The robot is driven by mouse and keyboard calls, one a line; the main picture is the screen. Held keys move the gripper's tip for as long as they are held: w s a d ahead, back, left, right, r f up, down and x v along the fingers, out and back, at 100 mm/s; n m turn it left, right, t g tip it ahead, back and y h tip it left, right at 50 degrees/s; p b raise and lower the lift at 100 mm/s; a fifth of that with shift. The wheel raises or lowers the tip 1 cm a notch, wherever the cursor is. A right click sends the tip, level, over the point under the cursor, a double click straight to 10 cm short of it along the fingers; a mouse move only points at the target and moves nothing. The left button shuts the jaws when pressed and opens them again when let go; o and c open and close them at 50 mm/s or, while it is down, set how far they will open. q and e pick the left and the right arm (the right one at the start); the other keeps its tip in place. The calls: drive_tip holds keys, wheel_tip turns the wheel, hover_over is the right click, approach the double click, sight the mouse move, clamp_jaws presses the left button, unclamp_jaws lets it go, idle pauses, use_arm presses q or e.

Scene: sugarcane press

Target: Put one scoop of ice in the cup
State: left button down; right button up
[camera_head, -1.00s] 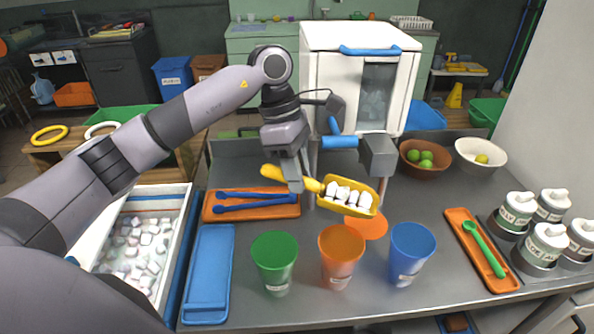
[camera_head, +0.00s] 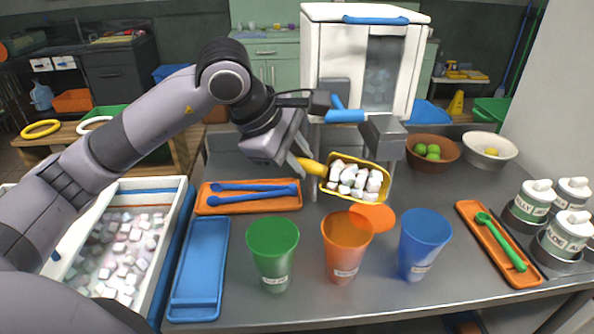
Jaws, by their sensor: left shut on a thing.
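My left gripper (camera_head: 305,160) is shut on the handle of a yellow scoop (camera_head: 384,175). The scoop is full of white ice cubes (camera_head: 352,179) and is held in the air above and behind the orange cup. A green cup (camera_head: 272,252), an orange cup (camera_head: 344,250) and a blue cup (camera_head: 422,246) stand upright in a row near the counter's front. The white ice bin (camera_head: 165,192) at the left holds many loose cubes (camera_head: 122,250). My right gripper is not in view.
An orange tray (camera_head: 250,207) holds blue utensils. A blue tray (camera_head: 200,268) lies beside the bin. An orange disc (camera_head: 380,217) is behind the orange cup. A white machine (camera_head: 345,60) stands behind. Bowls, a tray with a green spoon (camera_head: 503,245) and jars are at the right.

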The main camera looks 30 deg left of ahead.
use_arm(q)
drive_tip(key=shift+s+f+t+b, duration=0.15)
drive_tip(key=shift+f+t+b, duration=0.45)
drive_tip(key=shift+b, duration=0.55)
drive_tip(key=shift+s+d+r+m+t+b, duration=0.1)
drive_tip(key=shift+s+m+t+b, duration=0.15)
drive_tip(key=shift+t+b, duration=0.9)
drive_tip(key=shift+s+r+m+t+b, duration=0.15)
drive_tip(key=shift+m+t+b, duration=0.15)
drive_tip(key=shift+b, duration=1.65)
drive_tip(key=shift+s+d+r+m+t+b, duration=0.1)
drive_tip(key=shift+s+m+t+b, duration=0.15)
drive_tip(key=shift+t+b, duration=0.85)
drive_tip(key=shift+g+b, duration=0.4)
drive_tip(key=shift+g, duration=0.05)
